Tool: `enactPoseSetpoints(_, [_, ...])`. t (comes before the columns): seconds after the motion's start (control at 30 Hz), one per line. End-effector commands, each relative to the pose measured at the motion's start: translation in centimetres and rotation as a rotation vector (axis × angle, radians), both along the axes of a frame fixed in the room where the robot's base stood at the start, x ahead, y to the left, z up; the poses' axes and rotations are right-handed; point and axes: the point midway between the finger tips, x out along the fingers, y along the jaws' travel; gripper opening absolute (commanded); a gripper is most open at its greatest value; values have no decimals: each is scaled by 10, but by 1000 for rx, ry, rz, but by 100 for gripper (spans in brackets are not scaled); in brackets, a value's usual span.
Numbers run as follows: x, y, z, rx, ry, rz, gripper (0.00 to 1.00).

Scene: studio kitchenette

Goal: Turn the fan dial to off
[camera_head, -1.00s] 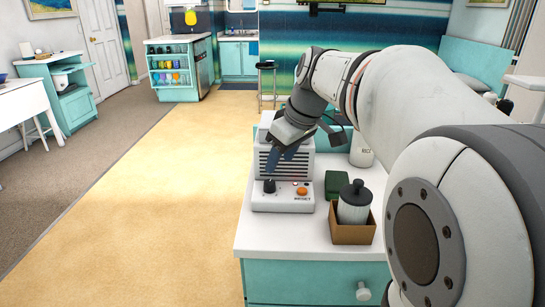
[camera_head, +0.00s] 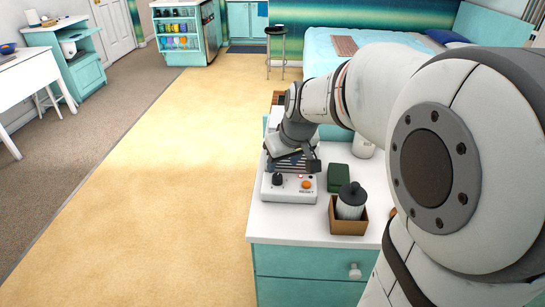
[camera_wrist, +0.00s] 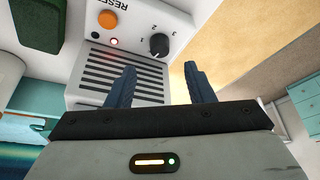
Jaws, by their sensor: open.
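The fan unit is a white box (camera_head: 271,193) with a dark grille, standing on the white cabinet top. Its black dial (camera_head: 277,180) is at the left of the front panel, with an orange button (camera_head: 306,184) marked RESET to its right. In the wrist view the black dial (camera_wrist: 159,46) has the numbers 1, 2 and 3 around it; its exact setting is too small to read. A small red light (camera_wrist: 113,41) glows on the panel. My gripper (camera_wrist: 160,68) is open and empty, its blue fingers over the grille side, with the dial beyond the gap between the tips.
On the cabinet top (camera_head: 290,228), right of the fan unit, are a dark green box (camera_head: 338,178) and a brown open box (camera_head: 348,225) holding a white bottle with a black lid (camera_head: 351,200). A bed (camera_head: 395,50) stands behind. The yellow floor at left is clear.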

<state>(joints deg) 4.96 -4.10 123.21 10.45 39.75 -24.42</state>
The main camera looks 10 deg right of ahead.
Motion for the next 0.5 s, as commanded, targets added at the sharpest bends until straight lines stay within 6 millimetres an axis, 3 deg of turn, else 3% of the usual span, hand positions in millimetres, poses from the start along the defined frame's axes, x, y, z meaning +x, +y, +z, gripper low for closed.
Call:
enactPoseSetpoints(0.23, [15,4,-41,1,5,1,48])
enactPoseSetpoints(0.5, [25,6,-63,0,2,2,48])
